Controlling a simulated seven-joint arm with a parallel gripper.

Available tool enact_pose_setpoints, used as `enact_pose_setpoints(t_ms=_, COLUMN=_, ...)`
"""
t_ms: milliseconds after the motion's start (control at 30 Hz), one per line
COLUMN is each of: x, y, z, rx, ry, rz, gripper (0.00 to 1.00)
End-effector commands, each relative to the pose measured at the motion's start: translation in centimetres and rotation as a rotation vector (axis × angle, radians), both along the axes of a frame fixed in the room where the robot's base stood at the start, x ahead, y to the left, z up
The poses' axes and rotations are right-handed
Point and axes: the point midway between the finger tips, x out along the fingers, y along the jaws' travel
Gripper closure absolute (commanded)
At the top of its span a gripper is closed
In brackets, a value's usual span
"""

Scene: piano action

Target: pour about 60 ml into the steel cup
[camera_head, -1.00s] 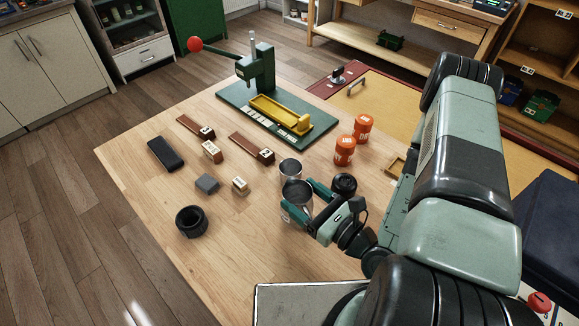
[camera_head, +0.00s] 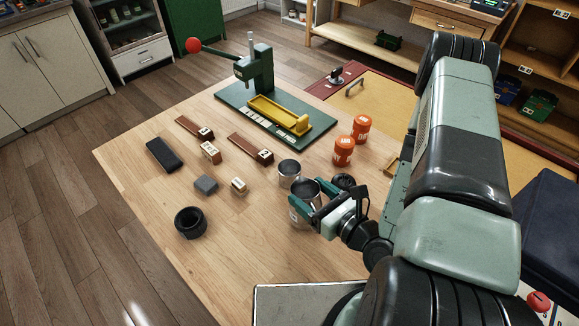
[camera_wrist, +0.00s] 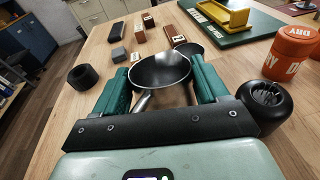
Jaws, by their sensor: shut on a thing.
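My gripper (camera_head: 312,202) is shut on a steel vessel (camera_head: 299,216) with a pale label on its side. It looks about upright in the head view. In the wrist view the held vessel (camera_wrist: 160,72) sits between the two teal fingers, its wide mouth showing a dark inside; I cannot tell what it contains. The steel cup (camera_head: 289,172) stands on the table just behind the held vessel, close to it. In the wrist view the steel cup (camera_wrist: 190,48) is mostly hidden behind the held vessel's rim. No stream of liquid shows.
A black round object (camera_wrist: 265,100) lies right of my gripper. Orange jars (camera_head: 343,150) stand farther back. Small blocks (camera_head: 206,185), a black ring (camera_head: 189,222) and a dark phone-like slab (camera_head: 164,155) lie left. A green press (camera_head: 256,70) stands behind. The table's front left is clear.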

Motion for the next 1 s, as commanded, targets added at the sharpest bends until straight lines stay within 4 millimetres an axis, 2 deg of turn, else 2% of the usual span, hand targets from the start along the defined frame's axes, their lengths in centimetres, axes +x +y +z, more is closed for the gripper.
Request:
enact_pose_setpoints(t_ms=267, x=2.0, y=0.6, z=0.8, rx=-0.049, ry=0.168, rz=0.001, gripper=0.92)
enact_pose_setpoints(t_ms=700, x=5.6, y=1.5, z=0.8, rx=-0.124, ry=0.442, rz=-0.001, gripper=0.92)
enact_pose_setpoints(t_ms=1000, x=6.9, y=1.9, z=1.4, rx=-0.173, ry=0.629, rz=-0.002, gripper=0.92)
